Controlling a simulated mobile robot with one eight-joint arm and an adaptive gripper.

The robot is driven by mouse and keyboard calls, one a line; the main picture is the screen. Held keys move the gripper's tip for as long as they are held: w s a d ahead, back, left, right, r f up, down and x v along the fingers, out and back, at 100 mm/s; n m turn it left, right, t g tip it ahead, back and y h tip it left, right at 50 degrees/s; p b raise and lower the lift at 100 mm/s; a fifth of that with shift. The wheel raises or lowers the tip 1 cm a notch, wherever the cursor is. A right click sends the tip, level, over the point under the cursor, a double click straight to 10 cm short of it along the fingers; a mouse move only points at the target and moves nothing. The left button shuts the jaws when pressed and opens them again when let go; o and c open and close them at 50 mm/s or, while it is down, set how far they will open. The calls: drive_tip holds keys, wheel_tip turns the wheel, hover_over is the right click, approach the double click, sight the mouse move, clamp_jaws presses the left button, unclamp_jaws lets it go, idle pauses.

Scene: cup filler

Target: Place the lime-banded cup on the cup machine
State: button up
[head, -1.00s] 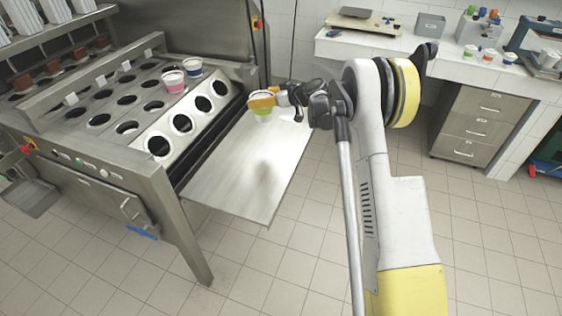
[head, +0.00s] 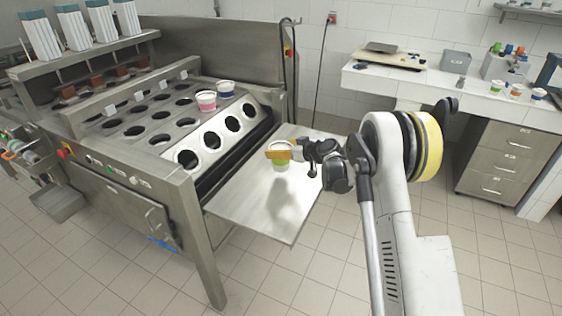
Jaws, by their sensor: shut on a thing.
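The lime-banded cup (head: 281,163) is white with a lime band. My gripper (head: 278,154) is shut on it, its orange finger across the cup's upper part. The cup is upright over the machine's flat metal side shelf (head: 256,205); I cannot tell whether it touches the shelf. The cup machine (head: 150,165) is at the left, a steel bench with rows of round holes in its top. A pink-banded cup (head: 206,102) and a blue-banded cup (head: 225,90) sit in holes at its right back.
A slanted plate with several empty holes (head: 211,141) lies between the machine top and the shelf. Stacks of cups (head: 70,28) stand on a rack at the back left. A counter (head: 455,90) at the right back holds several cups and boxes.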

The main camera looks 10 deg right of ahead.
drive_tip(key=shift+f+b, duration=0.9)
drive_tip(key=shift+f, duration=1.05)
drive_tip(key=shift+f, duration=0.2)
drive_tip(key=o, duration=1.3)
drive_tip(key=shift+o, duration=0.2)
drive_tip(key=shift+r, duration=0.1)
